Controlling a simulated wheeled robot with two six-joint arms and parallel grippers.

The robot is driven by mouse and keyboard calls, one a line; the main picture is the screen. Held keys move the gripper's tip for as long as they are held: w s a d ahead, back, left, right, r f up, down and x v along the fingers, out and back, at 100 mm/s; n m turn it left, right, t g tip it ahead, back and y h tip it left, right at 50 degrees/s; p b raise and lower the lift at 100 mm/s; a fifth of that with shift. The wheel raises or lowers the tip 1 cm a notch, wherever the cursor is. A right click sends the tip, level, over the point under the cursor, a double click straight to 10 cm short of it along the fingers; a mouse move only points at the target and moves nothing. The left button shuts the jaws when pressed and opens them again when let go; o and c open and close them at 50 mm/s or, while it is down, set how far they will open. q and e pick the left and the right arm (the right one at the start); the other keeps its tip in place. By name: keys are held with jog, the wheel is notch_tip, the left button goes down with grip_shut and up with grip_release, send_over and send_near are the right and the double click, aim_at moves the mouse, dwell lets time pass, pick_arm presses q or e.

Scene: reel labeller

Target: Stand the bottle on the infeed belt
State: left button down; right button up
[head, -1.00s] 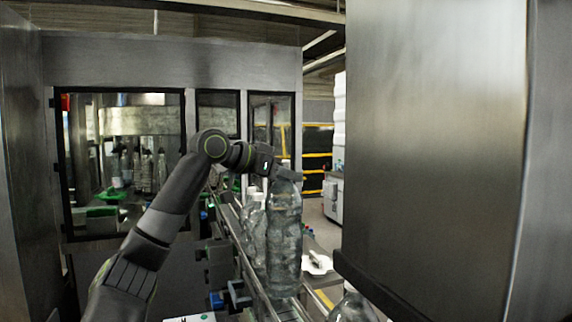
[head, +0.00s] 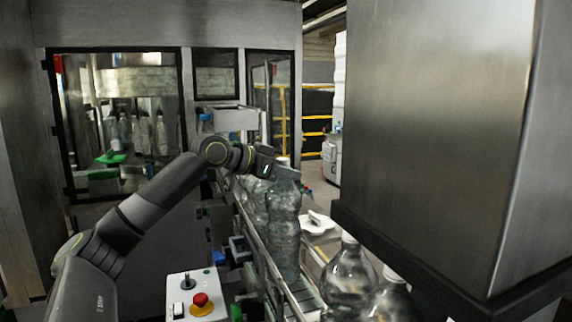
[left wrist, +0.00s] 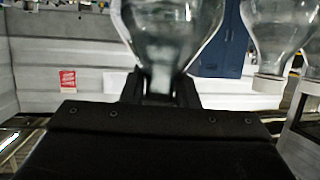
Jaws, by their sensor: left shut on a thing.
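A clear bottle (head: 284,225) hangs upright under my left gripper (head: 280,170) in the head view. My left gripper is shut on the bottle's neck. In the left wrist view, the neck of the held bottle (left wrist: 160,65) sits between the fingers. The bottle's base is over the infeed belt (head: 301,297) or on it; I cannot tell whether it touches. Other clear bottles (head: 256,200) stand just behind it on the belt, partly hidden by it. My right gripper is not in view.
Two clear bottles stand at the front right (head: 350,278), beside a large grey metal housing (head: 440,140). A control box with a red button (head: 200,301) is left of the belt. The labeller's window (head: 120,130) is at the back left. A white item (head: 317,222) lies right of the belt.

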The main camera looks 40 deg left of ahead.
pick_arm(q)
jog(key=shift+f, duration=1.25)
jog(key=c, duration=1.5)
grip_release()
jog(key=shift+f, duration=0.15)
jog(key=o, duration=0.4)
jog(key=shift+s+d, duration=0.1)
jog(key=shift+s, duration=0.1)
